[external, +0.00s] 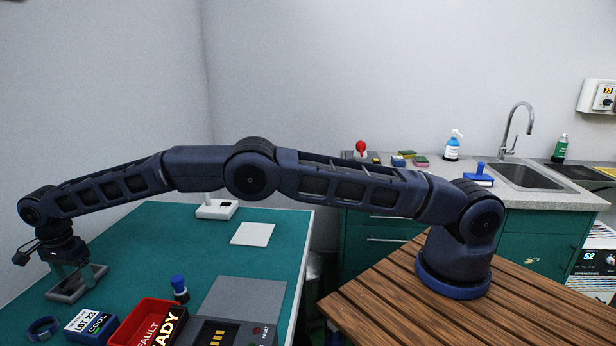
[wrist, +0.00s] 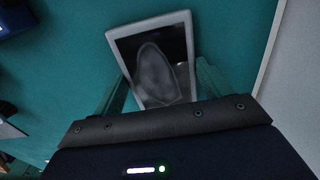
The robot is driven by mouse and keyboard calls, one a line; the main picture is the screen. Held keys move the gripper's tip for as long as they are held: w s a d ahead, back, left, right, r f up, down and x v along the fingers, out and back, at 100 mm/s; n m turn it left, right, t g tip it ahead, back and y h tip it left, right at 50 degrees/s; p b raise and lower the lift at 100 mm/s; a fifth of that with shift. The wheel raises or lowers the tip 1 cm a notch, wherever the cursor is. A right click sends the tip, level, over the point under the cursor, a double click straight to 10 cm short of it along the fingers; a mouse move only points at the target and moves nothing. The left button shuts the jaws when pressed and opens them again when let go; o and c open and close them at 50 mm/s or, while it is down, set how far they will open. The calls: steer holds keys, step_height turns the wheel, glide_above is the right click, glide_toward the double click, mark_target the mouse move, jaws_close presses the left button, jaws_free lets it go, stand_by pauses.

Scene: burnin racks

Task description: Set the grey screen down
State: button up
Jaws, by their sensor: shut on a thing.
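The grey screen (external: 94,280) is a flat slab with a light grey frame and a dark face. It is at the left end of the green table (external: 185,235) in the external view, low over the top or touching it; I cannot tell which. My gripper (external: 71,276) points down and is shut on it. In the wrist view the screen (wrist: 152,58) sits slightly tilted between the two green fingers of my gripper (wrist: 160,76), with a pale rounded reflection on its face. Its lower edge is hidden behind my gripper body.
Near the table's front are a blue wristband (external: 43,328), a blue LOT 23 box (external: 92,324), a red bin (external: 136,318), a blue-capped item (external: 180,289) and a grey unit (external: 245,298). A white square pad (external: 252,234) and a white device (external: 216,209) lie farther back. The table's middle is clear.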

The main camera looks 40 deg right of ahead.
mark_target(76, 280)
steer(key=shift+f, duration=0.1)
steer(key=o, duration=1.1)
step_height(76, 280, up, 12)
steer(key=shift+r, duration=0.15)
